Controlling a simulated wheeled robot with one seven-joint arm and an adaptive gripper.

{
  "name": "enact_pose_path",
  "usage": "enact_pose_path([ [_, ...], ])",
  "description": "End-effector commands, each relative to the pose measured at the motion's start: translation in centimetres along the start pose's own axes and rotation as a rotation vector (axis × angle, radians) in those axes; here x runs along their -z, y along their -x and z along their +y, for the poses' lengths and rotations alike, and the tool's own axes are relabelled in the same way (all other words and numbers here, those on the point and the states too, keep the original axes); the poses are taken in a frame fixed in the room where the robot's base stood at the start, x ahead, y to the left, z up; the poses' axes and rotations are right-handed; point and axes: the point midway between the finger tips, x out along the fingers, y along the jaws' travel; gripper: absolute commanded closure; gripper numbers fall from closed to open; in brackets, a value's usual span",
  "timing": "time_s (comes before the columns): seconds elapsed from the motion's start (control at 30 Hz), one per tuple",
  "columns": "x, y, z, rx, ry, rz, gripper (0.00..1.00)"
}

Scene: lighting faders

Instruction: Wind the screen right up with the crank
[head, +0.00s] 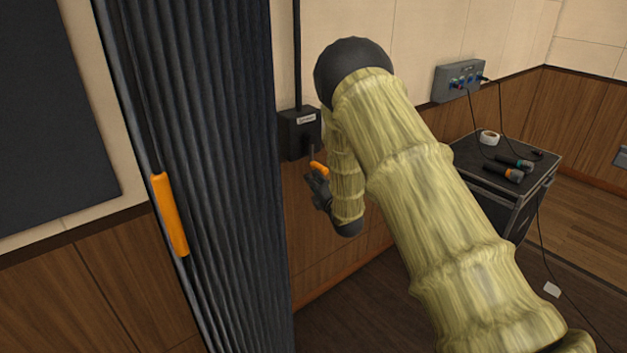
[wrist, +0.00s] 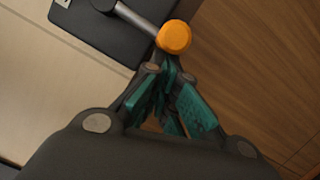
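The crank is on a black wall box (head: 300,133), just right of the dark pleated screen (head: 215,150). Its short crank arm hangs below the box and ends in an orange handle (head: 319,168). My gripper (head: 318,190) is just below the handle in the head view. In the wrist view the round end of the orange handle (wrist: 174,36) shows just beyond my teal-padded fingertips (wrist: 167,72), with the grey crank arm (wrist: 135,17) running up left to the box. My fingers look drawn together with nothing visible between them. Contact with the handle cannot be told.
An orange grip (head: 169,214) sits on the screen's left edge. A black case (head: 500,190) with microphones (head: 502,172) and a tape roll (head: 489,138) stands at the right, below a grey wall panel (head: 459,80) with cables. The wood-panelled wall is close behind my gripper.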

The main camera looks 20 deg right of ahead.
Motion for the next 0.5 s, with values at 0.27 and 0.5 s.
enact_pose_path([
  [0.27,2.1,0.3,-0.2,0.000,0.001,0.003,1.00],
  [0.5,3.9,2.8,-0.1,0.002,0.001,0.000,1.00],
])
